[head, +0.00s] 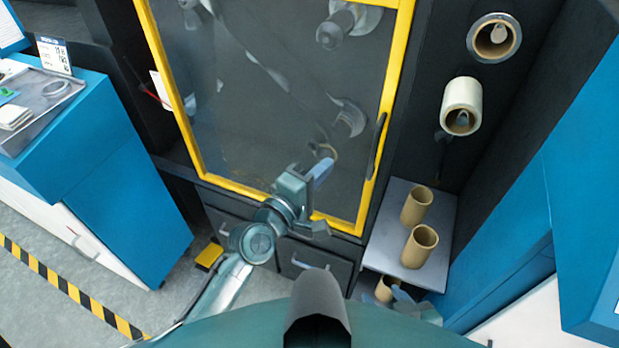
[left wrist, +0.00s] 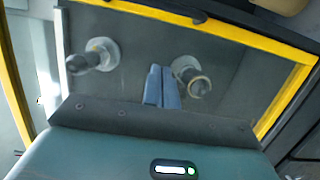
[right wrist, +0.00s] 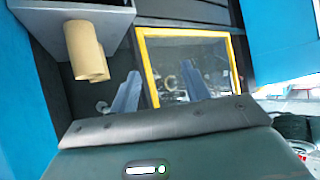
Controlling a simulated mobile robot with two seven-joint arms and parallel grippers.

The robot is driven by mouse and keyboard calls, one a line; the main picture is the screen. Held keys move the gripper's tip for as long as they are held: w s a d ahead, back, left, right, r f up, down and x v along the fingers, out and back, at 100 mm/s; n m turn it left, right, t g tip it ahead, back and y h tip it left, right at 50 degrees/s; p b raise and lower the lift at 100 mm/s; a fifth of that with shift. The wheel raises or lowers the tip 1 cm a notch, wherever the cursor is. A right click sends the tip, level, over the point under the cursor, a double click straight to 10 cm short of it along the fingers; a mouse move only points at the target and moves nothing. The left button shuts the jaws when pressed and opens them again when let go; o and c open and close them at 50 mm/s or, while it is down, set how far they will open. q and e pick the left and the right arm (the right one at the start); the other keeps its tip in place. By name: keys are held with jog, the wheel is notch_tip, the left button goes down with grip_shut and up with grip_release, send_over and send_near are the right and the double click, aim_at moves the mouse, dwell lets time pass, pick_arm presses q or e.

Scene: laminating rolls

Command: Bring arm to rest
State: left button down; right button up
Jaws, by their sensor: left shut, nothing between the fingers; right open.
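My left gripper (head: 322,168) is shut and empty in front of the yellow-framed clear door (head: 180,90) of the machine. Its closed blue fingers (left wrist: 162,86) also show in the left wrist view, with two spindles behind the door beyond them. My right gripper (right wrist: 160,82) is open and empty, its two fingers apart, with the yellow-framed door in the distance. In the head view only a small part of the right arm shows at the lower right, near a low cardboard core (head: 385,290); my own body hides the rest.
Two cardboard cores (head: 416,206) stand on a grey shelf (head: 385,235) right of the door. Two rolls, one cream (head: 461,105), sit on wall spindles above. A blue cabinet (head: 120,170) stands left, with a tray (head: 45,105) on top. Blue panels (head: 590,180) close off the right.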

pick_arm(q)
jog(key=s+a+f+m+g+y, duration=0.2)
jog(key=s+a+f+m+y, duration=0.1)
jog(key=s+a+f+m, duration=0.3)
jog(key=s+a+f+m+g+y, duration=0.2)
jog(key=s+a+f+m+y, duration=0.2)
jog(key=s, duration=0.9)
jog(key=a+f+m+p, duration=0.1)
jog(key=a+f+m, duration=0.2)
jog(key=a+f, duration=0.2)
jog(key=shift+a+f+m, duration=0.15)
jog(key=shift+a+m, duration=0.15)
jog(key=shift+a, duration=0.1)
jog(key=shift+s, duration=0.1)
